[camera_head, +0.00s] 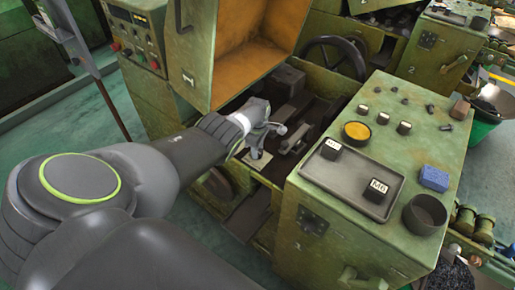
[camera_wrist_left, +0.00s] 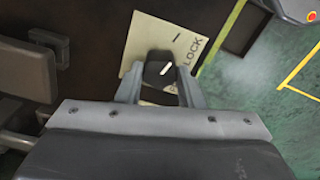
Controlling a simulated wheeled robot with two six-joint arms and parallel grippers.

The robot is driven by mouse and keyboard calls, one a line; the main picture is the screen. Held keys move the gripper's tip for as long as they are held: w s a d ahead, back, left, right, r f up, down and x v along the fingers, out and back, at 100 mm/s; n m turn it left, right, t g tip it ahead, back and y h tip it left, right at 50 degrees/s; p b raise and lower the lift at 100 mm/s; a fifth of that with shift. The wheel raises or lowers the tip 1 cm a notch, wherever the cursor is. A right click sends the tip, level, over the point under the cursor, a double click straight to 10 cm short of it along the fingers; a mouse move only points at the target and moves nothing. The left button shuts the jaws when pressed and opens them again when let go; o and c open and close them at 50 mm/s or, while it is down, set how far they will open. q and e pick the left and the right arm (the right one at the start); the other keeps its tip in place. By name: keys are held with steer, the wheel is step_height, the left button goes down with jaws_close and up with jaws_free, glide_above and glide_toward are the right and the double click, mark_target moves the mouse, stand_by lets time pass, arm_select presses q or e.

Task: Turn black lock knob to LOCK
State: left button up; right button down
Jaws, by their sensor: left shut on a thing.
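The black lock knob (camera_wrist_left: 158,66) sits on a pale plate (camera_wrist_left: 148,35) in the left wrist view. The plate bears the word LOCK to the right of the knob and a short black tick above it. A white line on the knob slants up to the right. My left gripper (camera_wrist_left: 160,86) is shut on the knob, one finger on each side. In the head view my left gripper (camera_head: 263,137) reaches down over the plate (camera_head: 257,159) inside the machine, and the knob cannot be made out there. My right gripper is not in view.
A green cabinet with a grey tray (camera_head: 320,174), a blue sponge (camera_head: 434,178) and a dark cup (camera_head: 425,214) stands to the right. A raised orange-lined cover (camera_head: 247,60) is above the arm. A handwheel (camera_head: 335,57) is behind.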

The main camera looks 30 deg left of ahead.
arm_select(q)
steer(key=shift+w+r, duration=0.1)
stand_by(0.4)
steer(key=o, duration=1)
steer(key=shift+c, duration=0.2)
steer(key=shift+r+p, duration=0.6)
steer(key=shift+r, duration=0.05)
step_height(320, 180, up, 16)
steer(key=p, duration=0.5)
